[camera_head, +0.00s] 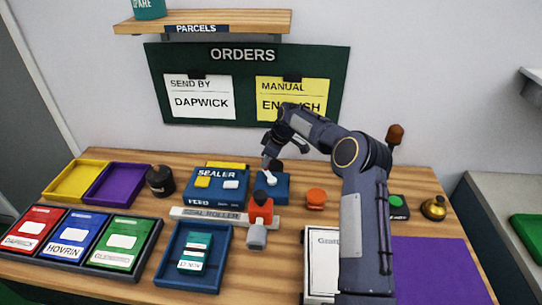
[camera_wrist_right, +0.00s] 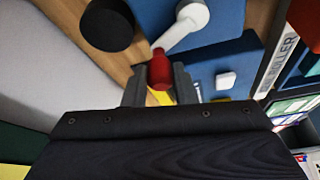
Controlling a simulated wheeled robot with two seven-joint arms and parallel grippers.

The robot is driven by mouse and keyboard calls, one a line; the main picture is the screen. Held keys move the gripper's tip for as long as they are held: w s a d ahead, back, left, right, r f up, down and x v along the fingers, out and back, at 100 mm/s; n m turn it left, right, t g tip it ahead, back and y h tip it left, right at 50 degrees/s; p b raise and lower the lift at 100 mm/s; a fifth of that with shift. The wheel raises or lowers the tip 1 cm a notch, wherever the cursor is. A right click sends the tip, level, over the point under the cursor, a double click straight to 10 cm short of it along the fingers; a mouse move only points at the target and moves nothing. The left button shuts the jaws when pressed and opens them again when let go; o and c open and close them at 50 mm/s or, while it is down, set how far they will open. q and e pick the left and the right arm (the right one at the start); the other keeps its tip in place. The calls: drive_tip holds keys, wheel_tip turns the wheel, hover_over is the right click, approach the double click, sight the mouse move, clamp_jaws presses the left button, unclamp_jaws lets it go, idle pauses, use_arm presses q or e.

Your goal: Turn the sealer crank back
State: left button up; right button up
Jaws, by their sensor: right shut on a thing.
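The blue sealer (camera_head: 215,198) stands at the middle back of the table, with a yellow and a white button on top. Its crank has a white arm (camera_wrist_right: 185,25) ending in a red knob (camera_wrist_right: 160,70), on a blue block at the sealer's right side. In the head view the white crank arm (camera_head: 270,179) shows small, and my gripper hides the knob. My right gripper (camera_head: 269,164) reaches down over the crank from behind. In the right wrist view the gripper (camera_wrist_right: 160,84) is shut on the red knob, one finger on each side. My left gripper is not in view.
A seal roller bar (camera_head: 210,216) lies in front of the sealer, with a red-and-grey tool (camera_head: 260,212) at its right end. An orange round thing (camera_head: 316,197) stands right of the crank. A blue tray (camera_head: 165,270) and a black pot (camera_head: 160,181) are to the left.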

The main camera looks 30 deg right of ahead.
drive_tip(key=n, duration=0.2)
drive_tip(key=a+n+g+p, duration=0.1)
drive_tip(key=shift+a+r+n+y, duration=0.15)
drive_tip(key=shift+a+n+y, duration=0.15)
drive_tip(key=shift+n+y, duration=0.1)
drive_tip(key=n, duration=0.1)
drive_tip(key=a+n+g+p, duration=0.1)
drive_tip(key=shift+s+n, duration=0.2)
drive_tip(key=shift+n, duration=0.1)
drive_tip(key=n, duration=0.1)
drive_tip(key=a+n+g+p, duration=0.1)
drive_tip(key=n, duration=0.1)
drive_tip(key=shift+s+a+g+y, duration=0.1)
drive_tip(key=shift+s+g+y, duration=0.2)
drive_tip(key=shift+s, duration=0.1)
drive_tip(key=shift+s+a+n+g+p, duration=0.2)
drive_tip(key=shift+n+p, duration=0.1)
drive_tip(key=shift+n, duration=0.35)
drive_tip(key=shift+s+a+n+g+p, duration=0.15)
drive_tip(key=shift+n+g+p, duration=0.1)
drive_tip(key=shift+n, duration=0.4)
drive_tip(key=shift+d, duration=0.1)
drive_tip(key=o, duration=1)
